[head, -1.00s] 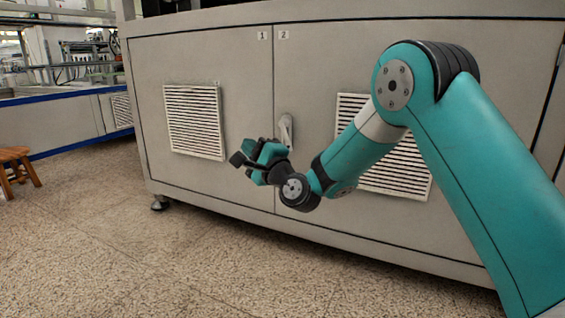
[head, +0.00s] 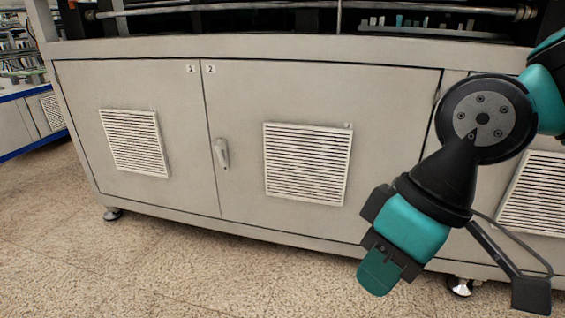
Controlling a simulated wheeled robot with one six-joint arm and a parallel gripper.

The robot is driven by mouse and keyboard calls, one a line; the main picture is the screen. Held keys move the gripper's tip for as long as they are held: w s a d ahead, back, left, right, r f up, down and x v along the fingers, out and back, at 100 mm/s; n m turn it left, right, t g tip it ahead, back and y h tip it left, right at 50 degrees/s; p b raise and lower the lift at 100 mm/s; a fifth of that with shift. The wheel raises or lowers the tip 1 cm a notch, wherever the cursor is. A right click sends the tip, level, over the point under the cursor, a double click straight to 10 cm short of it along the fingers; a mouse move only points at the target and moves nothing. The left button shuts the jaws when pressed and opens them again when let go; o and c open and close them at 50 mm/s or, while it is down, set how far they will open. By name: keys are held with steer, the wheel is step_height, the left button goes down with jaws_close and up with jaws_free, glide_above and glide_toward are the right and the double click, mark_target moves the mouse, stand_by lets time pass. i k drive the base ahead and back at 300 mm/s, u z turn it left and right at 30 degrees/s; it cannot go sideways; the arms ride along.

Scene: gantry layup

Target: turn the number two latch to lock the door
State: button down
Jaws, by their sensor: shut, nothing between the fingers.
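The number two latch (head: 221,153) is a small light grey handle on door two (head: 240,110), just right of the seam between the two doors. It hangs nearly upright, with a slight tilt. Whether it is locked cannot be told from its look. Door two lies flush with its frame and carries a small "2" label (head: 209,69) at its top left corner. My gripper (head: 382,270) is teal and black. It is shut and empty, pointing down at the lower right, well to the right of the latch and apart from it.
Door one (head: 85,90) is closed on the left, with a vent grille (head: 133,142). Another grille (head: 306,163) is on door two. Cabinet feet (head: 112,214) stand on the speckled floor (head: 200,275), which is clear in front. A blue-edged bench (head: 30,90) stands at far left.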

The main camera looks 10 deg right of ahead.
mark_target(220, 146)
steer(key=u, duration=1.4)
steer(key=k, duration=0.1)
steer(key=z, duration=2.45)
steer(key=i, duration=0.7)
steer(key=u, duration=0.7)
steer(key=i, duration=0.65)
steer(key=u, duration=0.8)
